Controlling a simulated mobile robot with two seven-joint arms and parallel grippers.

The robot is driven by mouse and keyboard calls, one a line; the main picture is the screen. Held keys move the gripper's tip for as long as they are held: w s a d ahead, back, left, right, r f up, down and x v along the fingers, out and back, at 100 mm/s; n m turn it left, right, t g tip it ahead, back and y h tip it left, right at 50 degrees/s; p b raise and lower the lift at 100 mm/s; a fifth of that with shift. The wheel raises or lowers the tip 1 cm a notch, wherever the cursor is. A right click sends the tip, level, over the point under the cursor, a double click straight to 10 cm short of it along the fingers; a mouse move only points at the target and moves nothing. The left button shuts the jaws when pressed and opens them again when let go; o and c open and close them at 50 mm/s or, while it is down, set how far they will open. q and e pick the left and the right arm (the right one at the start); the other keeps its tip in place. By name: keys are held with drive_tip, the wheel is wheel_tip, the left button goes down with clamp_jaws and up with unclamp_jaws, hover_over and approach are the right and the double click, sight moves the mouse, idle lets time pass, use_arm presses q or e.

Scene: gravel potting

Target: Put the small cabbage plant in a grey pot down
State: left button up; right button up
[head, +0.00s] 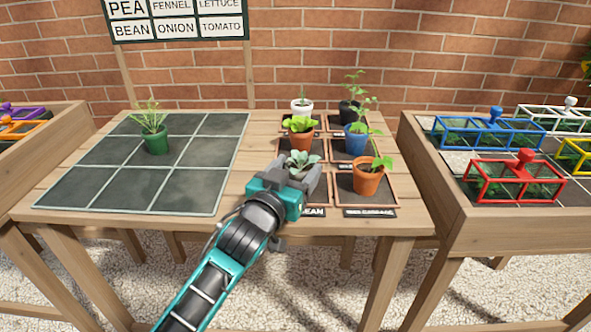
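The small cabbage plant (302,160), with pale grey-green leaves, is at the front left square of the plant trays on the table. Its pot is mostly hidden behind my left gripper (294,174). The two grey fingers are on either side of the pot and appear closed on it. Whether the pot's base touches the tray cannot be seen. My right gripper is not in view.
An orange pot (368,176) stands close on the right, with another orange pot (299,133) behind, plus blue (356,139), white (301,106) and black (349,113) pots. A dark tiled mat (110,185) holds a green pot (155,140); its other tiles are free.

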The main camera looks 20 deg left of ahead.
use_arm(q)
drive_tip(key=o, duration=0.4)
drive_tip(key=shift+r, duration=0.15)
drive_tip(key=s, duration=0.4)
drive_tip(key=s+a+p, duration=0.1)
drive_tip(key=s, duration=0.7)
drive_tip(key=shift+a+p, duration=0.15)
drive_tip(key=shift+p, duration=0.15)
